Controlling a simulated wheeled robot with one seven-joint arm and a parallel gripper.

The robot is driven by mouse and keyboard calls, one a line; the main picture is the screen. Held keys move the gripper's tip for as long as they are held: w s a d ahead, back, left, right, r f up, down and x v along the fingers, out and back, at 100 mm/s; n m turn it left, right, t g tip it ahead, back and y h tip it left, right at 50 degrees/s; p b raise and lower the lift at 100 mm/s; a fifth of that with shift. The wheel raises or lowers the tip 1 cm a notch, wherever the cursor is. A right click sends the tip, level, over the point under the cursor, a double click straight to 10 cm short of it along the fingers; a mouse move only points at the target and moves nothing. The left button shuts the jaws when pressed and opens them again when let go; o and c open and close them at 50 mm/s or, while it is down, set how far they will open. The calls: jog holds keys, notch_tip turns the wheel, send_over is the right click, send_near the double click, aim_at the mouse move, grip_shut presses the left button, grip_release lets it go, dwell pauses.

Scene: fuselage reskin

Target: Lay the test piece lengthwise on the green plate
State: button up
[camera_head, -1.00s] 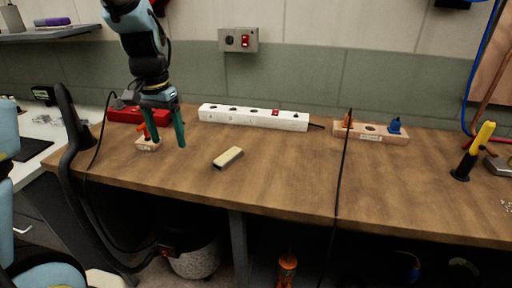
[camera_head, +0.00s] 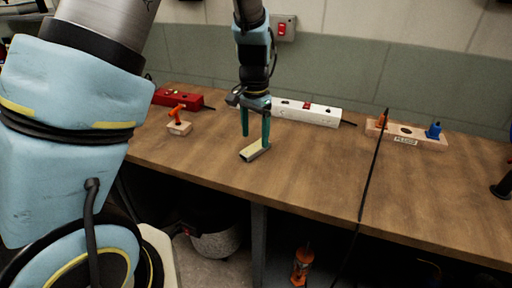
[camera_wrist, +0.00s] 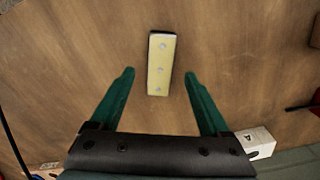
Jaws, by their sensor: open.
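The piece I take for the test piece is a small oblong block (camera_head: 252,152) with a pale yellow top and darker sides, lying flat on the wooden bench. In the wrist view the fingertips (camera_wrist: 160,73) are on either side of the block's near half, with gaps at both sides. I cannot tell the exact height of the tips. No green plate shows in these frames.
A white power strip (camera_head: 315,114) and a red box (camera_head: 180,98) stand behind. A small wooden block with an orange handle (camera_head: 179,123) is left of the gripper. A wooden holder with plugs (camera_head: 408,137) is at right. A black cable (camera_head: 372,172) hangs over the bench front.

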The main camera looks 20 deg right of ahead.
aim_at(255, 146)
jog(key=shift+w+d+f+p, duration=0.15)
jog(key=shift+f+p, duration=0.35)
jog(key=shift+f, duration=1.35)
jog(key=shift+c, duration=0.2)
grip_shut()
